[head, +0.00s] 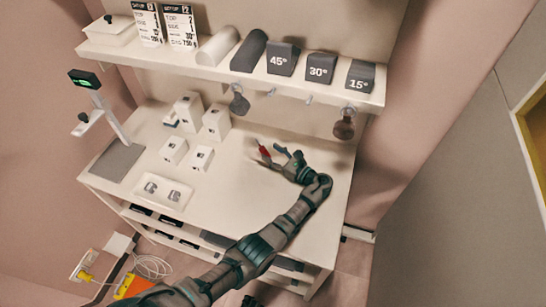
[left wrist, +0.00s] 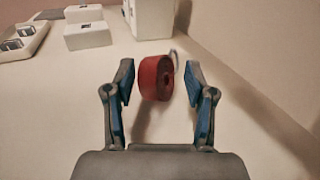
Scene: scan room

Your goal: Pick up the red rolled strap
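The red rolled strap (left wrist: 152,78) stands on its edge on the white table top in the left wrist view, its round side with a dark centre hole turned partly right. It also shows small in the head view (head: 264,150). My left gripper (head: 274,156) is low over the table's right half, reaching toward the strap. In the left wrist view the left gripper (left wrist: 161,84) is open, with one finger on each side of the strap and visible gaps. Whether the strap is fully between the fingertips is hard to tell. My right gripper is not clearly seen.
White boxes (head: 216,121) and a tray (head: 161,191) with grey pieces occupy the table's left half. A shelf (head: 150,55) with wedge blocks runs above the back. Hanging rolls (head: 344,129) hang below it.

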